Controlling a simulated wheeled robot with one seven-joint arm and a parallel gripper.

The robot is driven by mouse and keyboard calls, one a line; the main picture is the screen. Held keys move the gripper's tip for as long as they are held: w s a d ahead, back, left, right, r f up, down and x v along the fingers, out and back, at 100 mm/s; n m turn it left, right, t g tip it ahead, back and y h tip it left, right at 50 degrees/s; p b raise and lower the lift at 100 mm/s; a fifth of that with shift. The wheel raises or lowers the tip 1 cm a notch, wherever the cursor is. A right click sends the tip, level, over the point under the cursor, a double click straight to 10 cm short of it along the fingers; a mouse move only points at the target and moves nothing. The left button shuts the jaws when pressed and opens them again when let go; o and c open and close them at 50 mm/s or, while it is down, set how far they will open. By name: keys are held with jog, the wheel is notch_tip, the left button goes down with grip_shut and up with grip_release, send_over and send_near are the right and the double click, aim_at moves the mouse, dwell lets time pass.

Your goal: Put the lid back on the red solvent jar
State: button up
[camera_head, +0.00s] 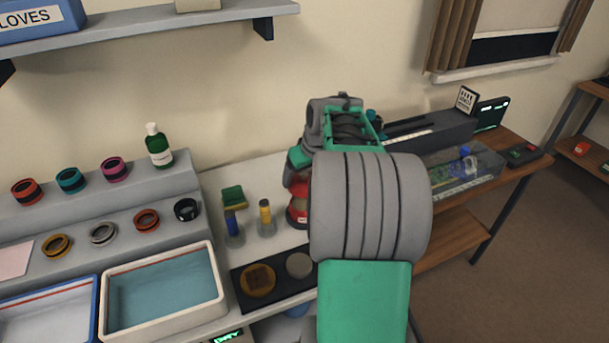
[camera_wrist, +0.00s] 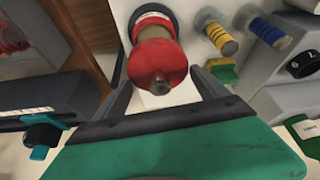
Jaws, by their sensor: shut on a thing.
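The red solvent jar (camera_head: 297,217) stands on the white worktop, left of my arm, which partly covers it. In the wrist view the jar (camera_wrist: 154,22) shows at the top, with a pale band and a red rim. The red domed lid (camera_wrist: 157,62), with a small dark knob, is nearer the wrist camera and overlaps the jar in that view. My gripper (camera_wrist: 160,82) is shut on the lid, one finger on each side. I cannot tell whether the lid touches the jar.
Two small jars with a blue (camera_head: 231,222) and a yellow (camera_head: 265,215) brush or tool stand left of the solvent jar, near a green-yellow sponge (camera_head: 233,196). A black tray (camera_head: 279,289) lies in front. A clear bin (camera_head: 470,172) stands right.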

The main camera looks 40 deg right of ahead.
jog(key=shift+f+b, duration=1.85)
jog(key=shift+f, duration=1.15)
jog(key=shift+f, duration=0.2)
jog(key=o, duration=1.3)
jog(key=shift+c, duration=0.2)
jog(key=shift+r+p, duration=2.15)
jog(key=shift+r, duration=1.45)
jog(key=shift+c, duration=0.4)
